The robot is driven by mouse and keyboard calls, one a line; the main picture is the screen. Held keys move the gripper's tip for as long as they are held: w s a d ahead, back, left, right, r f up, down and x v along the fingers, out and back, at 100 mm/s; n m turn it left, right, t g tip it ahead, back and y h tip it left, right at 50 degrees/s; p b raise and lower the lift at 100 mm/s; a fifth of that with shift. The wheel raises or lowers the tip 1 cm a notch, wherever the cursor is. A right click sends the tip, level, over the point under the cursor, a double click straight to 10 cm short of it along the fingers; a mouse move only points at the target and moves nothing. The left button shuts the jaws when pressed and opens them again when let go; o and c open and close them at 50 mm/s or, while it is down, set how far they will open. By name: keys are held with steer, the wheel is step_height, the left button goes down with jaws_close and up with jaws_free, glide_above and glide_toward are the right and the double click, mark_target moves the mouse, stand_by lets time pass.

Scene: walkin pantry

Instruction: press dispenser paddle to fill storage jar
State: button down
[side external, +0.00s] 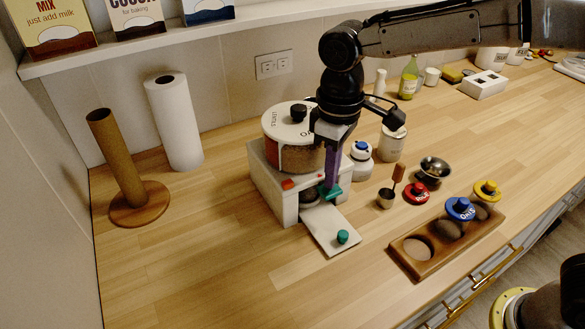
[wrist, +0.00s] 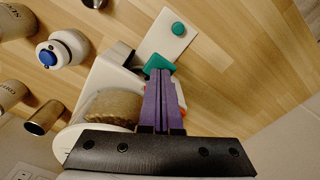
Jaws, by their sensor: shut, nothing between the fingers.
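The dispenser (side external: 265,185) is a white box with a round hopper (side external: 299,159) of brown grains under a white lid. A teal paddle (side external: 333,193) sticks out at its front. The paddle also shows in the wrist view (wrist: 160,65). My gripper (side external: 330,184) points down with its purple fingers (wrist: 161,80) shut and empty. The tips are at the paddle and appear to touch it. A pale plate (side external: 322,232) with a teal knob (side external: 343,236) extends from the dispenser's base.
A wooden rack (side external: 410,268) with blue and yellow lids lies at the right front. A metal scoop cup (side external: 386,198), a red lid (side external: 416,192) and a dark bowl (side external: 434,169) stand nearby. Paper towels (side external: 174,122) and a cardboard holder (side external: 121,165) are left. The front-left counter is clear.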

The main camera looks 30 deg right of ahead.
steer(key=shift+f, duration=1)
stand_by(0.3)
steer(key=shift+r, duration=1.95)
